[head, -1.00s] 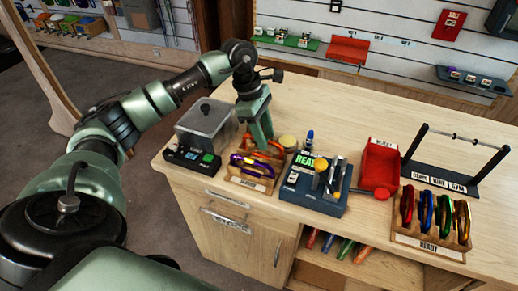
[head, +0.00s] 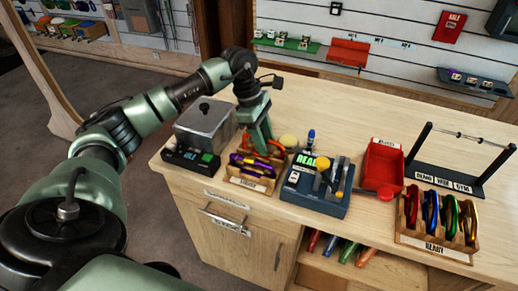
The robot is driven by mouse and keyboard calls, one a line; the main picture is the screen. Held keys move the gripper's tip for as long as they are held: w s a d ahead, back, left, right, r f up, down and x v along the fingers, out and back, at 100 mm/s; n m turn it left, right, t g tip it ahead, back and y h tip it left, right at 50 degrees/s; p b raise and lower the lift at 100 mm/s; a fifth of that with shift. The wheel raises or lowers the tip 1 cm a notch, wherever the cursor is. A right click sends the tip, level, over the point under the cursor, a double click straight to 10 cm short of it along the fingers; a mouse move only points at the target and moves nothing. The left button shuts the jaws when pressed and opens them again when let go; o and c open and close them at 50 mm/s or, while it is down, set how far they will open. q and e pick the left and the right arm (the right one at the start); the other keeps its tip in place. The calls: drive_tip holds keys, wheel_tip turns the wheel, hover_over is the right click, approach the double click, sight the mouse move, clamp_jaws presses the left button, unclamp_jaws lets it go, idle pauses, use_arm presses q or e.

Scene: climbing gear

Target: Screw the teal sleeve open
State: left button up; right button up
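I cannot make out a teal sleeve at this size. A wooden tray (head: 250,183) near the counter's front edge holds purple carabiners (head: 250,164), and orange ones (head: 276,149) show behind them. My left gripper (head: 262,150) reaches down from behind into the back of this tray, among the carabiners. Its fingertips are hidden or too small to tell whether they are apart or hold anything. My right gripper is not in view.
A grey lidded box (head: 205,127) and a black device (head: 190,159) stand left of the tray. A blue tool stand (head: 318,198) is close on its right. Further right are a red bin (head: 383,163), a carabiner rack (head: 433,246) and a black bar stand (head: 447,183). The counter behind is clear.

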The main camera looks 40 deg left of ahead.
use_arm(q)
drive_tip(key=shift+w+a, duration=0.15)
drive_tip(key=shift+w, duration=0.4)
drive_tip(key=shift+r, duration=0.15)
drive_tip(key=shift+r+p, duration=0.75)
drive_tip(key=shift+r, duration=0.55)
drive_tip(key=shift+s+f, duration=0.1)
drive_tip(key=shift+s, duration=0.4)
drive_tip(key=shift+s+d, duration=0.2)
drive_tip(key=shift+s, duration=0.05)
drive_tip(key=shift+a+f+b, duration=0.1)
drive_tip(key=shift+f+b, duration=1.2)
drive_tip(key=shift+f, duration=0.1)
